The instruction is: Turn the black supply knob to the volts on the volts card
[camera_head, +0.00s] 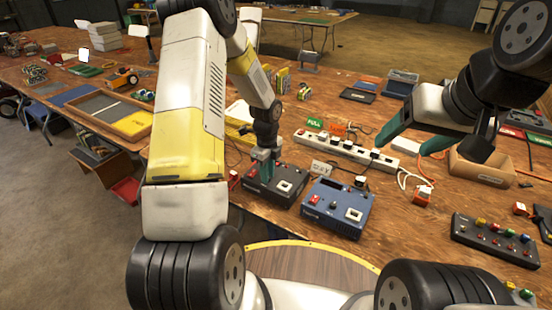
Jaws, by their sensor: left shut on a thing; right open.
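The black supply (291,200) is a dark box on the wooden bench, with a small white square and a red part on its top. My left gripper (264,168) points down over the back of this box. It is shut on the black supply knob, which the fingers hide. The volts card (321,168) is a small white card behind the two supplies, with handwriting too small to read surely. My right gripper (411,143) is open and empty, above the bench at the right, away from both supplies.
A blue supply (338,226) stands just right of the black one. A white power strip (345,149) with plugs lies behind them. A dark box with colored buttons (492,241) and a cardboard tray (480,172) are at the right. Cables cross the bench.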

